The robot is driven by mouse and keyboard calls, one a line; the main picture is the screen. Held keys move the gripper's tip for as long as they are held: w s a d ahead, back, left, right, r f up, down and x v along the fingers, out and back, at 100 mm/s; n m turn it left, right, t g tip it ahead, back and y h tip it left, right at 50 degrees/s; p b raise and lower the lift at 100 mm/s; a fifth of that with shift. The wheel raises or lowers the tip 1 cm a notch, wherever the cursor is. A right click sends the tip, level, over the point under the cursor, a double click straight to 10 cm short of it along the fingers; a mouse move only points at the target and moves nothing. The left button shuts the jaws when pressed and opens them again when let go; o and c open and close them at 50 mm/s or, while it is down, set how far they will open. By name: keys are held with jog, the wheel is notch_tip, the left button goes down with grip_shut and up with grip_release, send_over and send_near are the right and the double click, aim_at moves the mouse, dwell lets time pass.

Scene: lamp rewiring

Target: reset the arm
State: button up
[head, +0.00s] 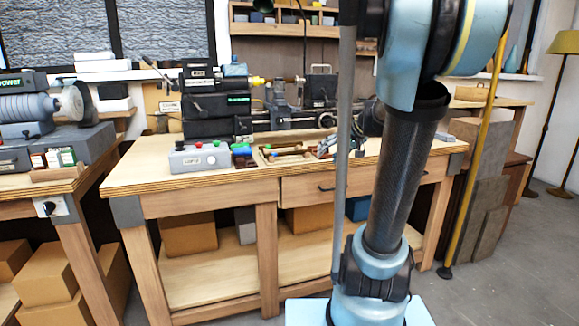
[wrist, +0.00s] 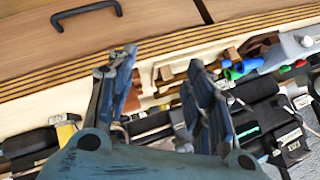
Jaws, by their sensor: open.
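My arm (head: 400,175) stands large in the right half of the head view, its dark tube rising from a light blue joint to a big blue joint at the top. My gripper (wrist: 162,64) shows in the wrist view with its two blue fingers apart and nothing between them. It is over the workbench, whose drawer front and dark handle (wrist: 86,15) appear at the top of that view. I cannot make out the gripper in the head view, and how high it is above the tools is hard to tell.
The wooden workbench (head: 150,175) carries a lathe (head: 300,118), a grey control box (head: 199,157) and small tools in a tray. Another bench with a machine (head: 30,110) stands at the left. A yellow pole (head: 480,150) and a floor lamp (head: 565,42) are at the right. Grey floor is clear there.

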jog(key=s+d+f+g+h, duration=0.1)
jog(key=s+f+h, duration=0.1)
jog(key=s+f, duration=0.3)
jog(key=s+d+f+g+h, duration=0.1)
jog(key=s+f, duration=0.5)
jog(key=s, duration=0.7)
jog(key=s+d+f+g+h, duration=0.1)
jog(key=s+f+g+h, duration=0.1)
jog(key=s+f, duration=0.4)
jog(key=s+h, duration=0.1)
jog(key=s, duration=0.3)
jog(key=shift+d+g, duration=0.4)
jog(key=shift+w, duration=0.1)
jog(key=shift+w+f, duration=0.25)
jog(key=shift+w, duration=0.15)
